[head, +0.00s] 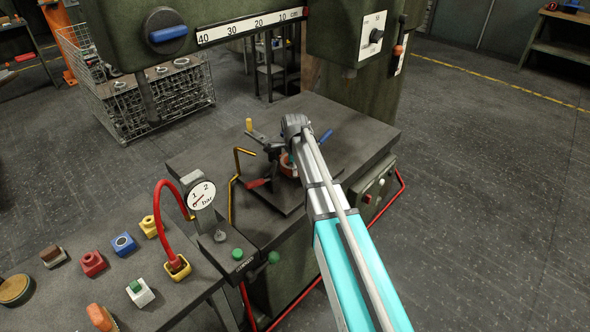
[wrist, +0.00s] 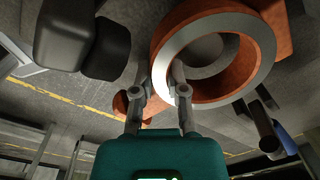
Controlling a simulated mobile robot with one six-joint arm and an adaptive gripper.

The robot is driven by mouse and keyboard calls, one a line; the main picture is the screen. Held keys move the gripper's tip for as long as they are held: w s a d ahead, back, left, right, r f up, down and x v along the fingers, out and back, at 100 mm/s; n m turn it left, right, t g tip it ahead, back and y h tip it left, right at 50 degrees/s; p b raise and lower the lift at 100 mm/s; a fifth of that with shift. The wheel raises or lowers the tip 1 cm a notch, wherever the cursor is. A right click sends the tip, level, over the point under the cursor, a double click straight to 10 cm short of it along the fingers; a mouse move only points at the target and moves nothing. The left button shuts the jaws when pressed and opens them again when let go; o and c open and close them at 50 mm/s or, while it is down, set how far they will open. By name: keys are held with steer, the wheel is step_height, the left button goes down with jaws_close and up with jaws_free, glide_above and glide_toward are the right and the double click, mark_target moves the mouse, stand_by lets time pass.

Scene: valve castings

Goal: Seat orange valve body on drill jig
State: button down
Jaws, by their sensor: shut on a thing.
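The orange valve body (wrist: 180,50) fills the upper right of the wrist view, with a pale machined ring face around a round bore. My gripper (wrist: 159,92) is shut on its ring wall, with one finger at the bore side and one outside. In the head view only a bit of the orange body (head: 287,166) shows beside my wrist, and my fingertips are hidden. The body is at the drill jig (head: 272,192), a dark plate with clamps and red, blue and yellow handles on the machine table. I cannot tell whether it rests fully on the jig.
The machine table (head: 350,125) is clear behind the jig. A bent yellow rod (head: 238,165) and a pressure gauge (head: 201,195) stand to the left. The side bench (head: 60,300) holds several coloured castings, including an orange one (head: 100,318). The drill head (head: 220,25) hangs above.

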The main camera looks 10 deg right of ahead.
steer(key=shift+f+b, duration=1.05)
steer(key=shift+f, duration=0.05)
stand_by(0.6)
steer(key=c, duration=0.6)
jaws_free()
steer(key=shift+r, duration=0.1)
stand_by(0.4)
steer(key=shift+r+p, duration=1.2)
steer(key=shift+p, duration=0.05)
steer(key=shift+s+d+r+n+p, duration=0.25)
steer(key=shift+s+r+n+p, duration=0.9)
steer(key=shift+s+n, duration=2.6)
steer(key=shift+s+d+r+n+p, duration=0.25)
steer(key=shift+s+r+n+p, duration=0.95)
steer(key=shift+s+n, duration=2.6)
steer(key=shift+s+d+r+n+p, duration=0.25)
steer(key=shift+s+r+n+p, duration=0.9)
steer(key=shift+s+n, duration=2.6)
steer(key=shift+s+m, duration=1.15)
steer(key=shift+m, duration=0.05)
